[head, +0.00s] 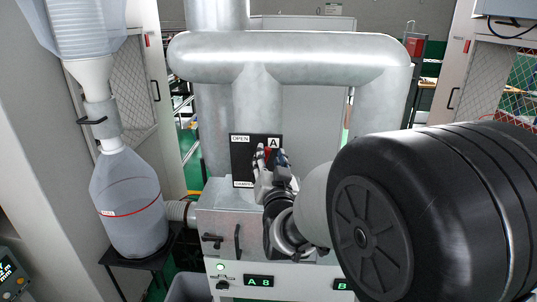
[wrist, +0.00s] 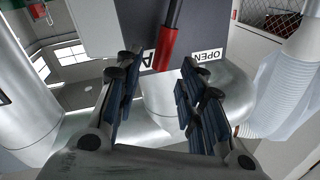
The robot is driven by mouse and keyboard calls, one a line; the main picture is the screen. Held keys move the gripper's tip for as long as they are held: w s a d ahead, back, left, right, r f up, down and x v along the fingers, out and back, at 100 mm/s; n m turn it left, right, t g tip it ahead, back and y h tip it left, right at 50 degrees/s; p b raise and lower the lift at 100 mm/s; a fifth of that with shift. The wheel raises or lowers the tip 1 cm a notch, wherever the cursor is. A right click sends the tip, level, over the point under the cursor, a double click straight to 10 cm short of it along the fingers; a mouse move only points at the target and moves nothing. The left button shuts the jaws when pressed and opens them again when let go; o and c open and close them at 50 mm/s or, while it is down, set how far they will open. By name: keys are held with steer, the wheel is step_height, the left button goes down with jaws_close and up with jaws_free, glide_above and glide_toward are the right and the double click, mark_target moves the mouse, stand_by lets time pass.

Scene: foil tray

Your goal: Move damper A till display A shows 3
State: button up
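The damper A plate (head: 242,160) is a dark panel on the duct, with an "OPEN" label at its top and an "A" label at top right. Its lever has a red grip (wrist: 166,48) on a black rod; in the head view my gripper mostly covers it. My gripper (head: 268,160) is in front of the plate. In the wrist view my gripper (wrist: 157,78) is open, with one finger on each side of the red grip's end and gaps showing on both sides. Display A (head: 259,281) reads "A 8" in green.
Display B (head: 342,285) is partly hidden by my arm. A hopper bottle (head: 130,215) on a black stand is at left, joined to the metal box by a hose. Large ducts (head: 290,57) rise behind the plate. A small black handle (head: 212,240) is on the box front.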

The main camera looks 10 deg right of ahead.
steer(key=s, duration=0.4)
steer(key=shift+s+a+f, duration=0.15)
steer(key=shift+s+a, duration=0.15)
steer(key=s+f+n+g+b, duration=0.1)
steer(key=s+f+g+b, duration=0.2)
steer(key=s+f, duration=0.3)
steer(key=s+a+f+n+g+y+b, duration=0.1)
steer(key=s+f+g, duration=0.5)
steer(key=s, duration=0.9)
steer(key=s+f+n+g+y+b, duration=0.1)
steer(key=s+f+n+g+b, duration=0.2)
steer(key=s, duration=0.8)
step_height(320, 180, down, 3)
steer(key=shift+s+a+g+b, duration=0.15)
steer(key=shift+s+g+b, duration=0.15)
steer(key=shift+g+b, duration=0.75)
steer(key=shift+c, duration=0.2)
